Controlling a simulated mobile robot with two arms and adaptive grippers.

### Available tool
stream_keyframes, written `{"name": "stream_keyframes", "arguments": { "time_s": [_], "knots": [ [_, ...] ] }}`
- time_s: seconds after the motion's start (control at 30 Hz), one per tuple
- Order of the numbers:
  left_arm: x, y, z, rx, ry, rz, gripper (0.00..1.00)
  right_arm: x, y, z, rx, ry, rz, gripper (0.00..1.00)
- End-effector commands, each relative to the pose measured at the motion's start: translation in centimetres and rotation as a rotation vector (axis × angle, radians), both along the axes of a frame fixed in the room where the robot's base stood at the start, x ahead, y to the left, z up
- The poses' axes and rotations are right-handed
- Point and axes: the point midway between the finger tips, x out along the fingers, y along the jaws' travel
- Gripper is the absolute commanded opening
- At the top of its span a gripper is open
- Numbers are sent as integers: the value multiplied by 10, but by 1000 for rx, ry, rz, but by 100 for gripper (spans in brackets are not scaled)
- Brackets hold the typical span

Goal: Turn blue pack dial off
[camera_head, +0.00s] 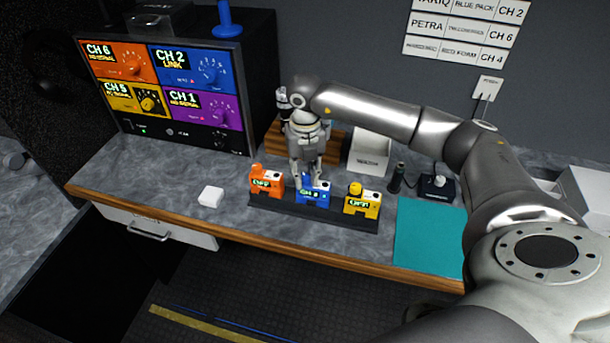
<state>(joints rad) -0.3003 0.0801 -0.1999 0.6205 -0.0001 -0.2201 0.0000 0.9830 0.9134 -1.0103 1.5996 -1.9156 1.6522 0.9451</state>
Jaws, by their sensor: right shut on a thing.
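The blue pack (313,198) stands in the middle of a dark rack (335,220) on the counter, between an orange pack (266,181) and a yellow pack (362,201). Its small display reads what looks like "CH 8"; the other two displays seem to read "OFF". My right gripper (308,183) points down from above with its fingertips at the top of the blue pack, shut on what seems to be its dial. The fingers hide the dial. My left gripper is not in view.
A receiver (175,95) with four coloured panels stands at the back left; its blue panel reads "CH 2 LINK". A white block (211,196) lies left of the rack. A teal mat (430,238) lies to the right.

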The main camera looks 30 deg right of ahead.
Motion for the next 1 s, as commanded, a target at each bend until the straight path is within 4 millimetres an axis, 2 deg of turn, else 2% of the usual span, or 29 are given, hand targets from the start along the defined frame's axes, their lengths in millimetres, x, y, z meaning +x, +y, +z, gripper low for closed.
{"name": "stream_keyframes", "arguments": {
  "time_s": [0.03,0.5,1.0],
  "knots": [
    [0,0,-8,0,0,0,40,1,0,-3,0,-4,36,0],
    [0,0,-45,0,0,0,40,1,-1,-3,1,-4,473,0],
    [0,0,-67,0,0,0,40,1,-2,0,0,-1,810,0]
  ]
}}
